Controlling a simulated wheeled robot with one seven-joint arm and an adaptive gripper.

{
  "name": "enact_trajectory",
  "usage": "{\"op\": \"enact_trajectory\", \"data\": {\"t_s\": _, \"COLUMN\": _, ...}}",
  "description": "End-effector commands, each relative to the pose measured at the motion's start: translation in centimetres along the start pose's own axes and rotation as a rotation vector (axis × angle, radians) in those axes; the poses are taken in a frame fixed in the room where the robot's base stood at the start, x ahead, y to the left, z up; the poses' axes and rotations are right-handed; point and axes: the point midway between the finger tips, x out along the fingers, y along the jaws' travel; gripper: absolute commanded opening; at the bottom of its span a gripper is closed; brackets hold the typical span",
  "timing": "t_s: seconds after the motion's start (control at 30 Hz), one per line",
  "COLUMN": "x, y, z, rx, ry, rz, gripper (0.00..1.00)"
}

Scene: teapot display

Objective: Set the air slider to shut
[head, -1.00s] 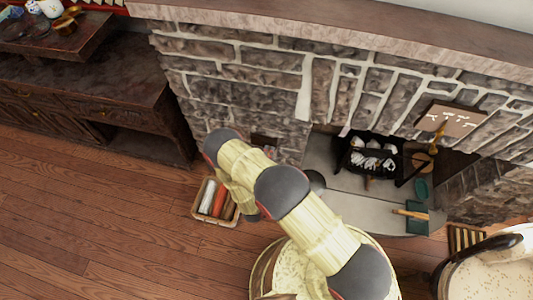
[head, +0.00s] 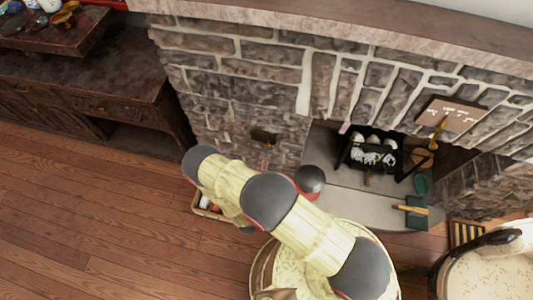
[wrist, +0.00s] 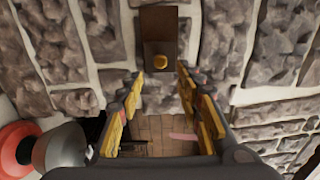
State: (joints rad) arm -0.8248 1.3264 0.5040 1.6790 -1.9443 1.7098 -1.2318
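The air slider is a dark plate (wrist: 159,25) on the stone wall, with a small round brass knob (wrist: 160,62) at its lower end in the wrist view. The plate also shows small in the head view (head: 264,137), where its knob cannot be made out. My gripper (wrist: 159,78) is open and empty. Its yellow-lined fingers stand on either side just below the knob, and I see no clear contact. In the head view my arm hides most of the gripper.
Stone wall (head: 230,105) surrounds the slider. To its right are the hearth (head: 335,205), a black grate (head: 352,157) with white pieces and a green dustpan (head: 417,215). A basket (head: 202,208), mostly hidden, stands on the floor. A dark cabinet (head: 130,85) is at left.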

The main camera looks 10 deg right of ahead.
Motion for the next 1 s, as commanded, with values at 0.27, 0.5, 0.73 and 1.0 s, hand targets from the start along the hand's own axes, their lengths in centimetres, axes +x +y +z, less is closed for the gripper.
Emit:
{"op": "enact_trajectory", "data": {"t_s": 0.27, "x": -3.9, "y": 0.0, "z": 0.1, "rx": 0.0, "ry": -0.002, "rz": 0.0, "gripper": 0.36}}
{"op": "enact_trajectory", "data": {"t_s": 0.5, "x": -5.2, "y": 0.0, "z": 0.1, "rx": 0.002, "ry": -0.001, "rz": 0.0, "gripper": 0.36}}
{"op": "enact_trajectory", "data": {"t_s": 0.73, "x": -5.3, "y": 0.0, "z": 0.0, "rx": 0.002, "ry": 0.001, "rz": 0.0, "gripper": 0.36}}
{"op": "enact_trajectory", "data": {"t_s": 1.0, "x": -5.2, "y": 0.0, "z": 0.0, "rx": 0.002, "ry": 0.001, "rz": 0.0, "gripper": 0.36}}
